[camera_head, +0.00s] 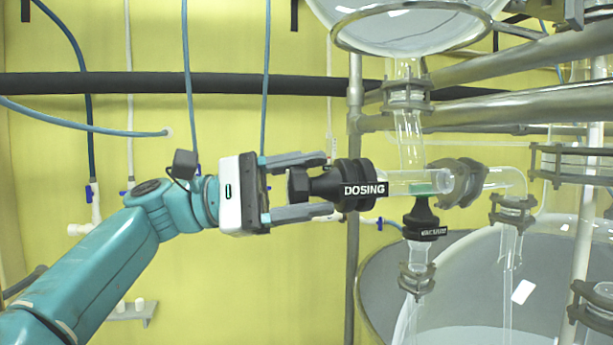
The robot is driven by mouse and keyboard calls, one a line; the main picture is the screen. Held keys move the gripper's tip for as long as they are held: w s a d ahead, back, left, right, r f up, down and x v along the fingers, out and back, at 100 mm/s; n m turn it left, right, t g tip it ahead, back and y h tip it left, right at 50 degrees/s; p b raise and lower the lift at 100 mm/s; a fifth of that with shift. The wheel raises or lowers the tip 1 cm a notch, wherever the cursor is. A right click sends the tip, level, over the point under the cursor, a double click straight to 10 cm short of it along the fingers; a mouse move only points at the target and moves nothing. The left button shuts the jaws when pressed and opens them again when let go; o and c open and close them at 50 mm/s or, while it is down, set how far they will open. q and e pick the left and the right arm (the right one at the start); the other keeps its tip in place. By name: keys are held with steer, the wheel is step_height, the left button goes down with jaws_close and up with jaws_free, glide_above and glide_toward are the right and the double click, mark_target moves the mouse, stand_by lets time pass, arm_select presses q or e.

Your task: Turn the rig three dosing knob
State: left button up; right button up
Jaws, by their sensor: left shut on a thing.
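The black dosing knob (350,185), with a white "DOSING" label, sits at the left end of a horizontal glass tube (408,179). My left gripper (318,186) comes in from the left, with its two grey fingers above and below the knob's narrower left end. It is shut on the knob. A second black knob labelled "VACUUM" (422,222) hangs just below the tube to the right. My right gripper is not in view.
A clear glass vessel (405,28) is above and a large round vessel (385,275) below right. Metal pipes (520,58) and clamps crowd the right side. Blue hoses and a dark horizontal pipe (130,83) run along the yellow wall. Free room lies below my left gripper.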

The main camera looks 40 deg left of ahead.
arm_select(q)
steer(key=shift+m+g, duration=0.3)
steer(key=shift+m, duration=1.1)
steer(key=shift+y+p, duration=0.3)
steer(key=shift+f, duration=0.1)
steer(key=o, duration=0.8)
steer(key=shift+o, duration=0.9)
steer(key=shift+s, duration=0.15)
